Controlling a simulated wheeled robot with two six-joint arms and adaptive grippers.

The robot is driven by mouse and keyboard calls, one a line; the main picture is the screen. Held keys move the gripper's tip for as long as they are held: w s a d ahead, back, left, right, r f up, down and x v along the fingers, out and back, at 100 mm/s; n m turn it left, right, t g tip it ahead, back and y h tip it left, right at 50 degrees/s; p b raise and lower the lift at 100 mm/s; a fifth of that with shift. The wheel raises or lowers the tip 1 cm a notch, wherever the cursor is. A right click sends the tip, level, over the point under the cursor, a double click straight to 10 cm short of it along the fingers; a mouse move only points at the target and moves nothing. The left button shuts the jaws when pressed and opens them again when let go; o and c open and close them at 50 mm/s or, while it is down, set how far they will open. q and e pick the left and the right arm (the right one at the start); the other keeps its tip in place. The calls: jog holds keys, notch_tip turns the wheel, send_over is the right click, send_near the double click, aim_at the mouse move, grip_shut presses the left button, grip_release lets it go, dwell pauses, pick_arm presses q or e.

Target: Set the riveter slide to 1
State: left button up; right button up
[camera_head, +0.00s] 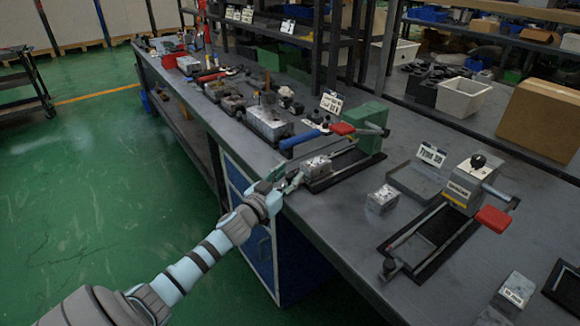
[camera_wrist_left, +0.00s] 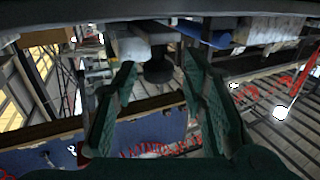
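A green device (camera_head: 368,120) with a red handle (camera_head: 343,128) stands on the workbench, with a black rail base (camera_head: 345,168) running toward the bench's front edge. A grey metal block (camera_head: 317,166) sits on that base. I cannot read a label naming the riveter. My left gripper (camera_head: 288,181) is at the front end of the base, beside the block. In the left wrist view its green fingers (camera_wrist_left: 158,72) are open, with a dark round knob (camera_wrist_left: 158,73) showing between them. I cannot tell whether they touch it. My right gripper is not in view.
A second device (camera_head: 466,185) with a red handle (camera_head: 493,218) and its own rail frame (camera_head: 430,240) stands to the right. A loose metal block (camera_head: 382,198) lies between them. Several metal parts line the bench to the left. Green floor (camera_head: 110,190) lies in front.

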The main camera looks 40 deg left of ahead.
pick_arm(q)
jog(key=shift+w+r, duration=0.15)
jog(key=shift+w, duration=0.1)
jog(key=shift+w+f, duration=0.15)
jog(key=shift+f, duration=0.05)
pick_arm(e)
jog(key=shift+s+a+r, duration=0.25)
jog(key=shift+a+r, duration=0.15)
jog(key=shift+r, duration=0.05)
pick_arm(q)
jog(key=shift+c, duration=0.5)
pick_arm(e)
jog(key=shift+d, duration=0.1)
